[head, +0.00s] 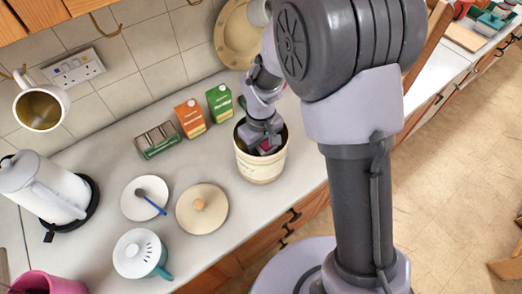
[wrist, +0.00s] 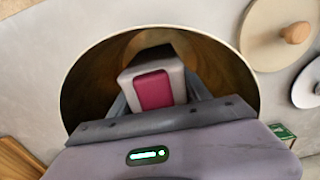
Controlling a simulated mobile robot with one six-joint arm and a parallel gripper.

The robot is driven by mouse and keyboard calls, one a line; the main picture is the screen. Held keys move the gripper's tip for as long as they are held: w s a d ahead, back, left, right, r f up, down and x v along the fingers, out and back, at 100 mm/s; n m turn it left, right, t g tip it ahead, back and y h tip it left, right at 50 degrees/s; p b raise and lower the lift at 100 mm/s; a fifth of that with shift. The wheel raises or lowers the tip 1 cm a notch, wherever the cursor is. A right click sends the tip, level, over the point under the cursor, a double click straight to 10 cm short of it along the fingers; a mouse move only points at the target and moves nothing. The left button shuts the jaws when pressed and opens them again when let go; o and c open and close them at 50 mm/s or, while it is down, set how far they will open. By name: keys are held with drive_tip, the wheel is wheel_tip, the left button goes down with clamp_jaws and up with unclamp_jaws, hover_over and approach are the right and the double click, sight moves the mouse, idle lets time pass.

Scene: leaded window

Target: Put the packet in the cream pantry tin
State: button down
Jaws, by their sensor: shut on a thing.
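The cream pantry tin (head: 261,168) stands open on the counter, with its round mouth and rim (wrist: 72,75) filling much of the wrist view. My gripper (head: 263,138) reaches down into the tin's mouth from above. It is shut on the packet (wrist: 153,88), a pale grey block with a magenta panel. The packet is inside the opening, between the fingers, with its lower part hidden. A bit of its magenta shows in the head view (head: 265,147). I cannot tell whether the packet touches the tin's floor.
A cream lid with a wooden knob (head: 202,211) lies left of the tin. A saucer with a spoon (head: 144,199), teal-handled pot (head: 139,254) and white kettle (head: 45,190) are further left.

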drive_tip(key=shift+c, duration=2.4)
unclamp_jaws()
drive_tip(key=shift+f, duration=0.1)
